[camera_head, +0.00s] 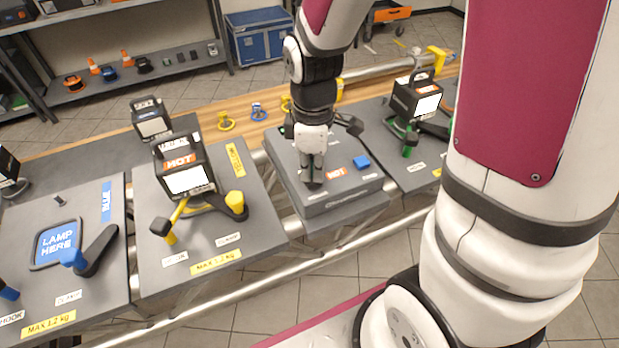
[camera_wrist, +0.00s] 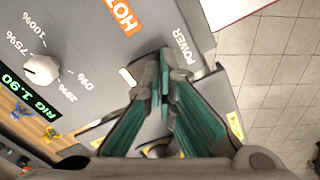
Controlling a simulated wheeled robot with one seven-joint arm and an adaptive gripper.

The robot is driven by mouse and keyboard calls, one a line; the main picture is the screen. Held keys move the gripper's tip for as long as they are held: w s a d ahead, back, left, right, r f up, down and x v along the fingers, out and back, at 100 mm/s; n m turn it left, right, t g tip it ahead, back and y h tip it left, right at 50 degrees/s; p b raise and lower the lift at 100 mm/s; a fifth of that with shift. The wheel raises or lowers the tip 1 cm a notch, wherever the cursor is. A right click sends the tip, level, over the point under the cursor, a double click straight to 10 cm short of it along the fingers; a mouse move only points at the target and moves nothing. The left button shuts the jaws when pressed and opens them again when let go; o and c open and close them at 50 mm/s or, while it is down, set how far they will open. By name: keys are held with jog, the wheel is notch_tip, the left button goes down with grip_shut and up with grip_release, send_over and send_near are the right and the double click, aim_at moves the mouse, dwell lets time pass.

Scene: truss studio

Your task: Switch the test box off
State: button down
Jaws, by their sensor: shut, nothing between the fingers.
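The test box (camera_head: 347,188) is a flat grey box in the middle of the bench, with an orange HOT label on top. My gripper (camera_head: 313,180) is shut and empty, pointing down at the near left part of its top. In the wrist view, my fingertips (camera_wrist: 163,68) are beside the word POWER on the box top (camera_wrist: 85,45). The power switch itself is not visible; the fingers may cover it. I cannot tell whether the tips touch the box. A white dial knob (camera_wrist: 41,70) with percent marks and a green RIG 1.90 readout (camera_wrist: 37,110) also show.
A lamp (camera_head: 187,180) labelled HOT stands on the plate left of the box. Another lamp (camera_head: 416,100) stands to the right. The LAMP HERE plate (camera_head: 58,243) at far left holds no lamp.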

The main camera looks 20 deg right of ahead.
aim_at(312, 180)
jog(key=shift+f, duration=0.4)
jog(key=shift+r+p, duration=2.3)
jog(key=shift+r, duration=1.2)
jog(key=shift+r, duration=0.1)
jog(key=s+r+m+t, duration=0.5)
jog(key=s+r+m, duration=0.7)
jog(key=r, duration=0.7)
jog(key=s, duration=0.3)
jog(key=shift+r+t, duration=0.2)
jog(key=shift+t, duration=0.1)
